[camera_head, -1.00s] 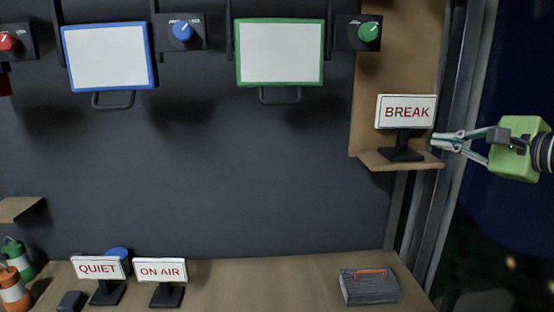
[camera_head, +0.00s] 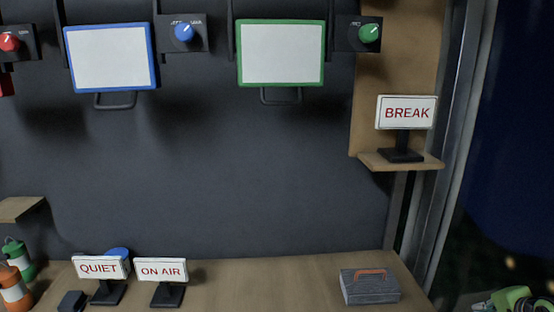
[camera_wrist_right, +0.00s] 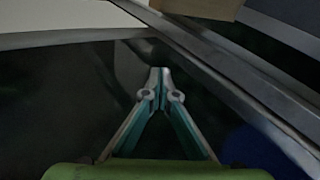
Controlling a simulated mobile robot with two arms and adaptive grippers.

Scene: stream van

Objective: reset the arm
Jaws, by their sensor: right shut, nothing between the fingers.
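My right gripper (camera_head: 492,303) is at the bottom right corner of the head view, low and outside the metal frame, partly cut off by the picture edge. In the right wrist view its fingers (camera_wrist_right: 160,76) meet at the tips, shut and empty. The BREAK sign (camera_head: 406,113) stands upright on the small wooden shelf (camera_head: 372,161) at the right, well above and apart from the gripper. My left gripper is not in view.
A metal frame post (camera_head: 446,150) stands between the worktop and my right gripper. The wooden worktop (camera_head: 260,275) holds a QUIET sign (camera_head: 98,268), an ON AIR sign (camera_head: 161,270) and a grey box with an orange handle (camera_head: 369,286). The worktop's middle is clear.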

